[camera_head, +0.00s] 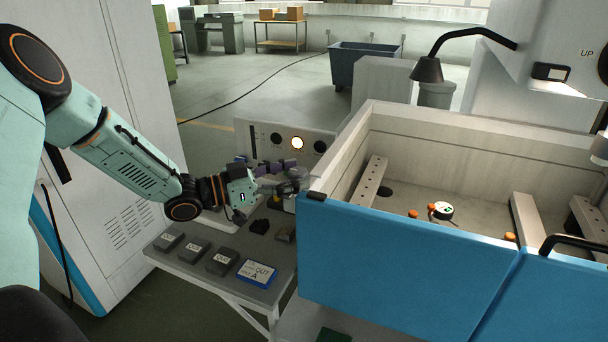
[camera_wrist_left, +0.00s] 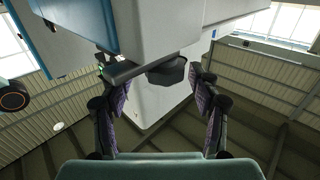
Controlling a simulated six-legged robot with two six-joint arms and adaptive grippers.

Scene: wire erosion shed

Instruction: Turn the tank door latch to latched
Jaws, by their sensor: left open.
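The blue tank door (camera_head: 400,262) closes the front of the pale open-topped tank (camera_head: 345,150). A small black fitting (camera_head: 315,196) sits at the door's upper left corner; I cannot tell whether it is part of the latch. My left gripper (camera_head: 286,178) is open just left of that corner, its purple-padded fingers apart. In the left wrist view, a dark rounded knob (camera_wrist_left: 167,72), probably the latch, lies between and beyond the open fingers (camera_wrist_left: 160,92), with no clear contact. A black bar (camera_wrist_left: 124,72) extends beside it. The latch's setting cannot be read. My right gripper is out of view.
A side table (camera_head: 205,277) below my left arm holds several grey blocks and a blue-edged labelled box (camera_head: 257,272). A panel with a lit round button (camera_head: 297,143) stands behind the gripper. A black lamp (camera_head: 427,70) rises behind the tank.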

